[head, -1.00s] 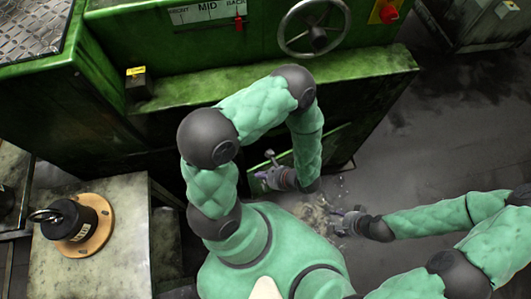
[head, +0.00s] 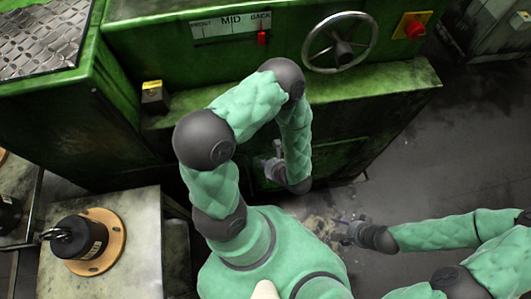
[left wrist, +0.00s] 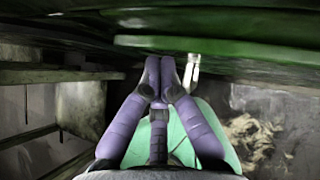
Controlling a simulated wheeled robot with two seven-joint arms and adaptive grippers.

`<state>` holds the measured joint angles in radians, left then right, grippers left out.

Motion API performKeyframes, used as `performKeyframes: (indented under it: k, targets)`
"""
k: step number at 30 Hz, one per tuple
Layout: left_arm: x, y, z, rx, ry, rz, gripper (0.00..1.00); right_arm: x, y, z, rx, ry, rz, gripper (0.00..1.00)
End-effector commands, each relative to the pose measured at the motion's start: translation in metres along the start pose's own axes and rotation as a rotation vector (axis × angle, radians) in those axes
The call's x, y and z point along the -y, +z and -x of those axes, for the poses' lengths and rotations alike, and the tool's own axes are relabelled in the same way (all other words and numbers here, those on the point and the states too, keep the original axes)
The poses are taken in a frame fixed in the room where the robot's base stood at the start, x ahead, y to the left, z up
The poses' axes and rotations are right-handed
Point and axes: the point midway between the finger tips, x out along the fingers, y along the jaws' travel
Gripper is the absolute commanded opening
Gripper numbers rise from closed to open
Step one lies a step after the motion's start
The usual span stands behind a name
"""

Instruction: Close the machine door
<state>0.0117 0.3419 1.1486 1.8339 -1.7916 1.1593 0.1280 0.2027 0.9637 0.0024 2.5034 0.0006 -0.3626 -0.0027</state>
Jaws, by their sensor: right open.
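The machine door seems to be the low green panel (head: 338,154) on the machine's front, partly behind my left arm in the head view. Its closure cannot be told for sure. My left gripper (head: 272,167) is down in front of this panel. In the left wrist view its purple fingers (left wrist: 159,72) are drawn together, with nothing clearly held. A green panel edge (left wrist: 220,46) lies just beyond the fingertips, with a pale metallic piece (left wrist: 192,68) beside them; contact cannot be told. My right gripper (head: 350,231) is open and empty above the floor.
The green machine (head: 200,55) carries a handwheel (head: 340,41) and a red knob (head: 414,27). A metal stand (head: 130,240) with a black weight (head: 78,238) on a round base stands at left. Floor at right is clear, with debris near my right gripper.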

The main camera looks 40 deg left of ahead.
Motion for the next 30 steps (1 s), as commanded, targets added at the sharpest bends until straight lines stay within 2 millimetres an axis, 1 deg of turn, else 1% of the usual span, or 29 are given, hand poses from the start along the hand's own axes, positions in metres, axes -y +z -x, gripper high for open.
performKeyframes:
  k: [1,11,14,20,30]
  targets:
    - [0.004,0.003,-0.001,0.009,-0.004,0.008,0.00,0.000,0.000,0.000,0.000,0.000,0.000,0.67]
    - [0.006,0.005,0.000,0.012,-0.006,0.014,0.00,0.000,0.000,0.000,0.000,0.000,0.000,0.67]
    - [0.007,0.005,0.003,0.013,-0.008,0.015,0.00,0.000,0.000,0.000,0.000,0.000,0.000,0.67]
    - [0.007,0.004,0.024,0.011,-0.012,0.010,0.00,0.000,0.000,0.000,0.000,0.000,0.000,0.67]
    - [0.004,0.001,0.069,0.006,-0.008,0.005,0.00,0.000,0.000,0.000,0.000,0.000,0.000,0.67]
